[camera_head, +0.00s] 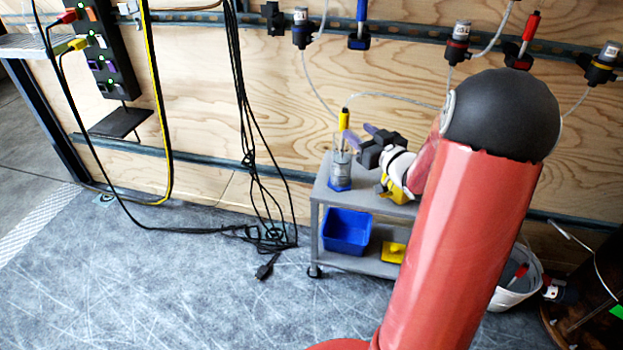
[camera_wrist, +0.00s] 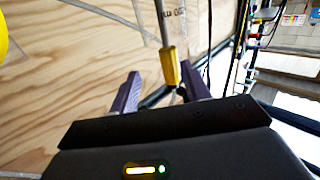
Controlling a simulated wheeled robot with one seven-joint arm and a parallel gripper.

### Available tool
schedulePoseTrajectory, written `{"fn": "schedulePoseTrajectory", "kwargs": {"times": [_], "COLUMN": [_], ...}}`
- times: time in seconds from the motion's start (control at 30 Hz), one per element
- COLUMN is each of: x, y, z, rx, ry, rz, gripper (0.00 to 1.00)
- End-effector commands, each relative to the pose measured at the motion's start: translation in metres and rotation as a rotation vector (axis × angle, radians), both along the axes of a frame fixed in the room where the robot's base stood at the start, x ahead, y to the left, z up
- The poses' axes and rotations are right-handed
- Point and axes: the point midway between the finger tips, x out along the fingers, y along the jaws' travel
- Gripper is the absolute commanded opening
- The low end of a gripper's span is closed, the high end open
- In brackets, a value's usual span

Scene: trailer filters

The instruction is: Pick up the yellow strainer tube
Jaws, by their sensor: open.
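The yellow strainer tube (camera_head: 343,119) stands upright over a grey cylinder with a blue base (camera_head: 340,172) on the cart. A thin clear hose arches from its top to the right. In the wrist view the yellow tube (camera_wrist: 170,66) shows between the two purple fingers, with a thin stem beyond it. My gripper (camera_head: 357,137) is open beside the tube, reaching in from the right. In the wrist view my gripper (camera_wrist: 160,80) has a gap around the tube. I cannot tell whether either finger touches it.
The grey cart (camera_head: 316,215) carries a blue bin (camera_head: 346,231) and a yellow object (camera_head: 393,252) on its lower shelf. Black cables (camera_head: 246,120) hang to the left. A plywood wall (camera_head: 210,90) stands close behind. A white bucket (camera_head: 515,292) is at right. The left floor is mostly clear.

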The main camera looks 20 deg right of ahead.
Motion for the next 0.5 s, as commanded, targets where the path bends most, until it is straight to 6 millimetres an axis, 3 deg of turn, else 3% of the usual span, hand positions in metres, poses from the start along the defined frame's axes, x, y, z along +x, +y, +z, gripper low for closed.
{"fn": "schedulePoseTrajectory", "kwargs": {"times": [0.17, 0.5], "x": [0.006, 0.047], "y": [-0.001, 0.013], "z": [-0.001, 0.002], "rx": [0.023, 0.024], "ry": [-0.028, -0.027], "rz": [0.025, 0.026], "gripper": [0.47, 0.47]}}
